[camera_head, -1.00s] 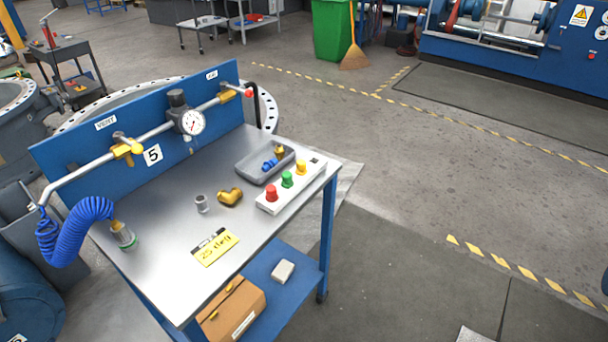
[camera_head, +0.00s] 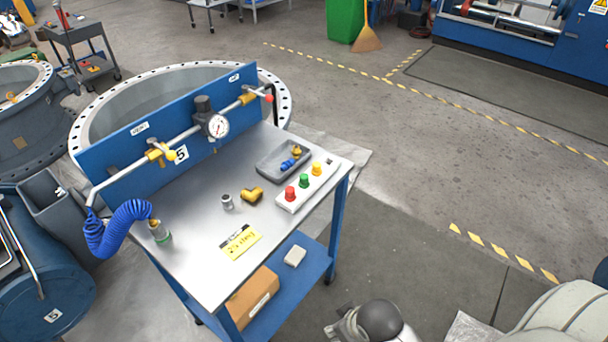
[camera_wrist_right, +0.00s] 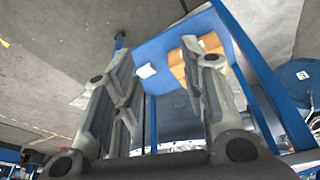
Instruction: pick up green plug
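The green plug (camera_head: 304,181) stands in a white strip (camera_head: 328,170) between a red plug (camera_head: 290,193) and a yellow plug (camera_head: 317,169). The strip lies near the right edge of the metal bench top (camera_head: 205,268). My right gripper (camera_wrist_right: 158,55) is open and empty in the right wrist view, with its two fingers apart. That view shows the bench's lower shelf and floor beyond the fingers, not the green plug. Part of my right arm shows at the lower right of the head view, clear of the bench. My left gripper is not in view.
A grey tray (camera_head: 264,168) with small fittings sits beside the strip. A brass elbow (camera_head: 253,194), a steel fitting (camera_head: 227,202) and a yellow tag (camera_head: 240,242) lie on the bench. A pipe with a gauge (camera_head: 217,126) runs along the blue back panel.

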